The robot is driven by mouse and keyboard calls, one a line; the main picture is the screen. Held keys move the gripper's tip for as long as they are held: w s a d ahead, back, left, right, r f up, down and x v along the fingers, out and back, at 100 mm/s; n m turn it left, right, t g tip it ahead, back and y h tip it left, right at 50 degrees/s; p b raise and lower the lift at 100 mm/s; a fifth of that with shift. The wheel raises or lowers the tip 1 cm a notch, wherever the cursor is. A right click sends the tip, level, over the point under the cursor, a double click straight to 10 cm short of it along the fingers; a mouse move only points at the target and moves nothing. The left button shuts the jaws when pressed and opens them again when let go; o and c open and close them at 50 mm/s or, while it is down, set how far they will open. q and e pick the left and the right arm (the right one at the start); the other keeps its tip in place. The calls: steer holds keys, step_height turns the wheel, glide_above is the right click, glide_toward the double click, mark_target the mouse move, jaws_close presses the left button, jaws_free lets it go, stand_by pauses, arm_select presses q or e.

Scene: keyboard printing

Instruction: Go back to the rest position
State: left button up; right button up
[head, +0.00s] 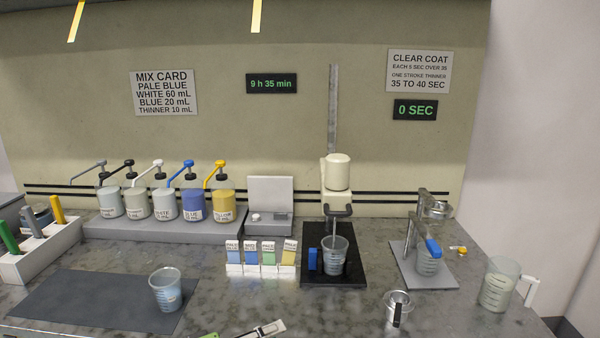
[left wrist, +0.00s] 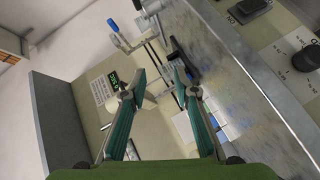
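My left gripper (left wrist: 158,90) shows in the left wrist view with its two teal-padded fingers apart and nothing between them. Beyond the fingers, that view shows the bench and the wall, tilted. At the bottom edge of the head view, a small grey finger-like part (head: 264,329) pokes in, mostly cut off; I cannot tell which arm it belongs to. My right gripper cannot be made out in either view.
A cup with pale blue contents (head: 166,290) stands on a dark mat (head: 85,302). Another cup (head: 335,256) stands under the mixer (head: 337,172). Pump bottles (head: 164,204) line the back. A metal cup (head: 398,307) and a handled jug (head: 497,285) stand at the right.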

arm_select(q)
steer(key=s+a+f+m+g+y, duration=0.35)
steer(key=s+f+y, duration=0.25)
steer(key=s+f, duration=0.85)
steer(key=s+a+f+m+g+y, duration=0.1)
steer(key=s+a+f+y, duration=0.15)
steer(key=s+a, duration=0.35)
steer(key=s+a+f+m+g+y, duration=0.1)
steer(key=s+a+f+g+y, duration=0.2)
steer(key=s, duration=0.4)
step_height(320, 180, down, 26)
steer(key=s+a, duration=0.2)
steer(key=s, duration=0.1)
steer(key=s+a+f+g, duration=0.1)
steer(key=s+a+f, duration=0.1)
steer(key=s+f, duration=1.4)
steer(key=shift+s+a, duration=0.2)
steer(key=shift+s, duration=0.05)
arm_select(e)
steer(key=shift+s+a, duration=0.45)
steer(key=shift+a, duration=0.15)
